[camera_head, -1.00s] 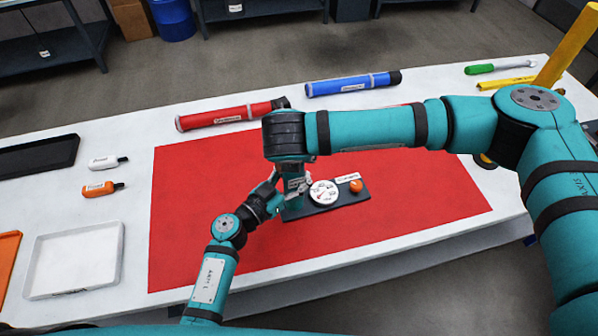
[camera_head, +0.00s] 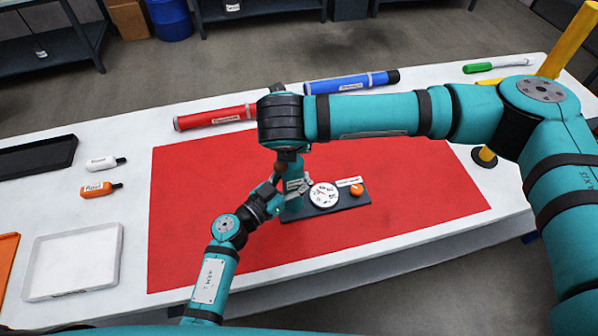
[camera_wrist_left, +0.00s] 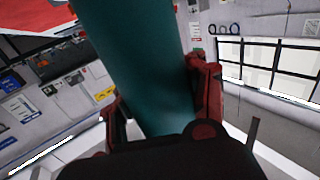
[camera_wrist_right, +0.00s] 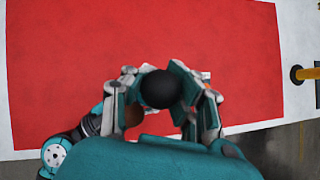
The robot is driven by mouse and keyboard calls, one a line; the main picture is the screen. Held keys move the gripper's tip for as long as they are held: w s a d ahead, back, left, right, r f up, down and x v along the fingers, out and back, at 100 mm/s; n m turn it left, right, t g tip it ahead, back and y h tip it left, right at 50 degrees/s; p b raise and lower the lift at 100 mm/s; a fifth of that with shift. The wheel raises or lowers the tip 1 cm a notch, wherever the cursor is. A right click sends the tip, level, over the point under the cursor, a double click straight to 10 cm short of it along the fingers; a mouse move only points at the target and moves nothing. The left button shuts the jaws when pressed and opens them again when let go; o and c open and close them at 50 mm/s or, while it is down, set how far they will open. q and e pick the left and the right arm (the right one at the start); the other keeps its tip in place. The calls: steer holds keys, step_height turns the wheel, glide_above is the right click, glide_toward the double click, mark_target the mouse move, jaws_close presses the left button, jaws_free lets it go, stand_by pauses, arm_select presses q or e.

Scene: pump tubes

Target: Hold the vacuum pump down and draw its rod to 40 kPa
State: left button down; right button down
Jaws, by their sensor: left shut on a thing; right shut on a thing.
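The vacuum pump has a teal upright barrel (camera_head: 294,203) on a dark base plate (camera_head: 345,202). A white round gauge (camera_head: 323,195) sits on the plate; its reading is too small to tell. My left gripper (camera_head: 280,190) is shut around the barrel. In the left wrist view the teal barrel (camera_wrist_left: 145,60) stands between its fingers (camera_wrist_left: 160,100). My right gripper (camera_wrist_right: 160,100) is shut at the pump's top, around the black knob (camera_wrist_right: 160,88) of the rod. In the head view my right wrist largely hides the rod and that gripper.
The pump stands on a red mat (camera_head: 400,225) on a white table. An orange knob (camera_head: 357,189) is on the plate. A red tube (camera_head: 215,117) and a blue tube (camera_head: 350,84) lie behind. The mat's right side is clear.

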steer(key=shift+w+d+r, duration=0.15)
steer(key=shift+w+r, duration=0.05)
steer(key=shift+r, duration=0.45)
steer(key=shift+d+f, duration=0.1)
steer(key=shift+f, duration=0.2)
steer(key=c, duration=0.7)
jaws_free()
steer(key=shift+s, duration=0.15)
steer(key=shift+a, duration=0.2)
steer(key=shift+r, duration=0.1)
steer(key=shift+s+r, duration=0.2)
steer(key=shift+v, duration=3.65)
